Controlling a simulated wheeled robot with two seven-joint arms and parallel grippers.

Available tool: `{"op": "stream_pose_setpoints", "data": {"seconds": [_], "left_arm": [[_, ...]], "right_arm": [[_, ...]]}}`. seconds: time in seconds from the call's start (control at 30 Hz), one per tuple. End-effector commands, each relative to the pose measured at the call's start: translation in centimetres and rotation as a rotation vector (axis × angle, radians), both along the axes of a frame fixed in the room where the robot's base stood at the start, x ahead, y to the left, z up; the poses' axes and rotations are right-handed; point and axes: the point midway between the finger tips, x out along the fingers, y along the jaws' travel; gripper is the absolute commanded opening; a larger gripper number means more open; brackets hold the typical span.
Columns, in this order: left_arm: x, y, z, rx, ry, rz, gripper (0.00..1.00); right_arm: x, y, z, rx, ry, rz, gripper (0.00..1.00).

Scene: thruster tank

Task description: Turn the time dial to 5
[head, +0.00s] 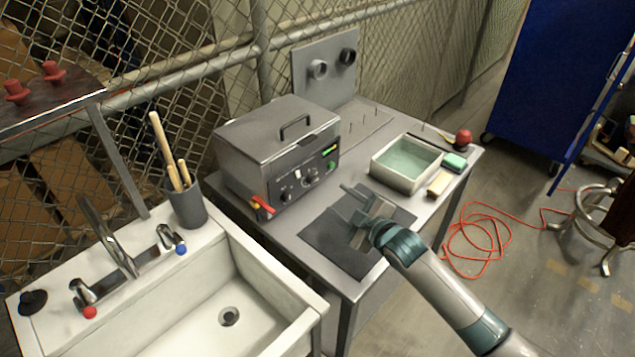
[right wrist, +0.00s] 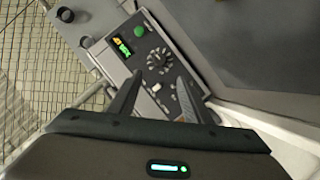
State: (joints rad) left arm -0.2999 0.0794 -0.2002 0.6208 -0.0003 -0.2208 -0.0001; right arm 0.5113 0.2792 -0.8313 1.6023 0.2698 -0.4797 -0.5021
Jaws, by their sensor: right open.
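The thruster tank (head: 278,150) is a grey metal box with a lid and handle, standing on the metal table. Its dark front panel (head: 308,179) carries knobs, a green display and a green button. The large dial with a ring of marks (head: 310,178) also shows in the right wrist view (right wrist: 159,60); its setting is too small to read. My right gripper (head: 352,208) is over the dark mat, in front of the panel and apart from it. In the right wrist view its two fingers (right wrist: 155,100) are spread and empty, pointing toward the panel. My left gripper is not in view.
A tray of liquid (head: 405,165) stands right of the tank, with a green sponge (head: 454,162) and a pale block (head: 439,183) beside it. A red-handled lever (head: 262,206) sticks out at the tank's lower left. A sink (head: 228,316) and a cup of sticks (head: 186,205) are at left.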

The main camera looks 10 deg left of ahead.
Motion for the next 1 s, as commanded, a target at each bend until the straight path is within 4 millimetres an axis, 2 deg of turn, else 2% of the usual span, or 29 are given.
{"op": "stream_pose_setpoints", "data": {"seconds": [0.5, 1.0], "left_arm": [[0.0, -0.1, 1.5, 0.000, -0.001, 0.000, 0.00], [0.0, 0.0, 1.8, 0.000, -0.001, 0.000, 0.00]], "right_arm": [[5.1, 4.2, -1.7, 0.000, 0.001, 0.001, 0.45], [8.8, 7.3, -3.3, -0.001, 0.001, 0.001, 0.45]]}}
